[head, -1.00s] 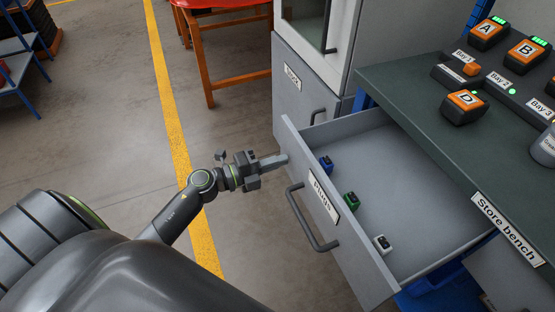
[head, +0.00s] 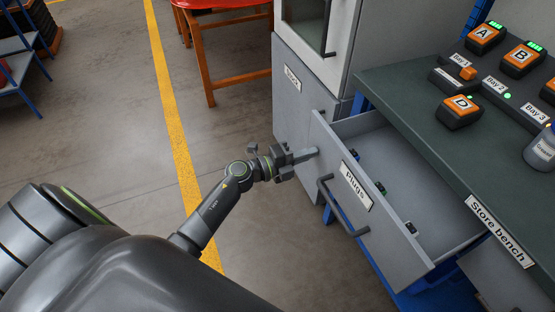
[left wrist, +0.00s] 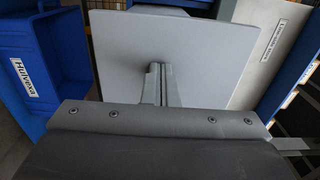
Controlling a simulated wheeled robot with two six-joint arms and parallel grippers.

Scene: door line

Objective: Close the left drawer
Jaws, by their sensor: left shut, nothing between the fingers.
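The drawer labelled "Plugs" (head: 375,205) under the store bench stands partly open, with a dark bar handle (head: 340,207) on its grey front. My right gripper is not in view.
A grey cabinet (head: 290,110) stands just beyond the drawer. The bench top (head: 400,95) carries battery packs and a charger. A blue bin labelled "Hulvexa" (left wrist: 20,65) shows in the left wrist view. The floor left of the drawer is open.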

